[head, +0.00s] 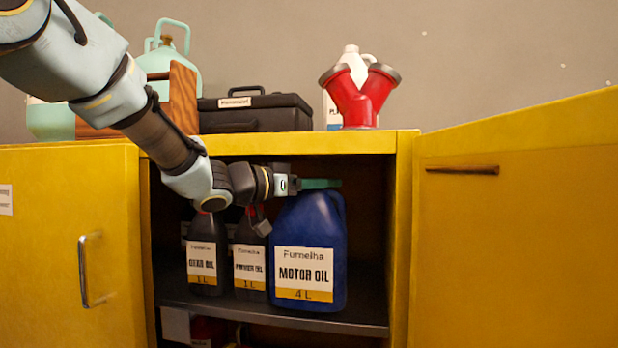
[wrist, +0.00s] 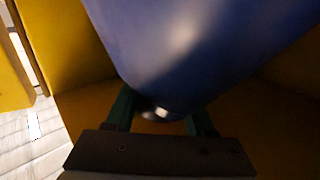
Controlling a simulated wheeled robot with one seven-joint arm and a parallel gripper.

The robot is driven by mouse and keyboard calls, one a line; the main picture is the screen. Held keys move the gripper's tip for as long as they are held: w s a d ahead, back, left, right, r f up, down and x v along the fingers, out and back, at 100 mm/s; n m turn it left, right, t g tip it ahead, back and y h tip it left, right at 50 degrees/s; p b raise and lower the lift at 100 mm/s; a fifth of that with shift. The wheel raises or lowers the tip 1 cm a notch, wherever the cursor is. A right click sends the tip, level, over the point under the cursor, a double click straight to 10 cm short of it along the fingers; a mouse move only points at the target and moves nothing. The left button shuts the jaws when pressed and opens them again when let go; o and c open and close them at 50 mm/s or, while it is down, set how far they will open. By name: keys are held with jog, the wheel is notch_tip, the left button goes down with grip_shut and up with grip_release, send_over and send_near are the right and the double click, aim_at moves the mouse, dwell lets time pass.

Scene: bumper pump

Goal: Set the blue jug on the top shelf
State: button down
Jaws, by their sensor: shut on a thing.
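The blue jug (head: 318,230), labelled motor oil 4 L, is upright inside the open yellow cabinet, at the right of the upper shelf (head: 352,322). Its base is at or very close to the shelf; I cannot tell if it bears its full weight. My gripper (head: 318,184) reaches in from the left and is shut on the top of the jug. In the wrist view the jug (wrist: 200,50) fills the upper middle, and the green fingers of my gripper (wrist: 162,115) sit on either side of its narrow end. The exact grip is partly hidden.
Two dark 1 L bottles (head: 202,258) (head: 250,262) stand just left of the jug. The cabinet doors (head: 515,240) (head: 70,240) are open on both sides. On the cabinet top are a black case (head: 255,115), a red fitting (head: 358,100) and a green tank (head: 170,60).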

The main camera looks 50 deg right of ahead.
jog(key=shift+w+d+f+p, duration=0.2)
jog(key=shift+d+p, duration=0.1)
jog(key=shift+d, duration=0.65)
jog(key=shift+w+d+f+p, duration=0.15)
jog(key=shift+w+d+p, duration=0.15)
jog(key=shift+d, duration=0.65)
jog(key=shift+w+d+f+p, duration=0.2)
jog(key=shift+d+p, duration=0.15)
jog(key=shift+d, duration=0.6)
jog(key=shift+f+b, duration=0.1)
jog(key=shift+b, duration=0.25)
jog(key=shift+c, duration=1.3)
grip_release()
jog(key=shift+f, duration=0.2)
jog(key=b+v, duration=0.2)
jog(key=v, duration=1)
jog(key=shift+r, duration=0.1)
jog(key=shift+w, duration=0.1)
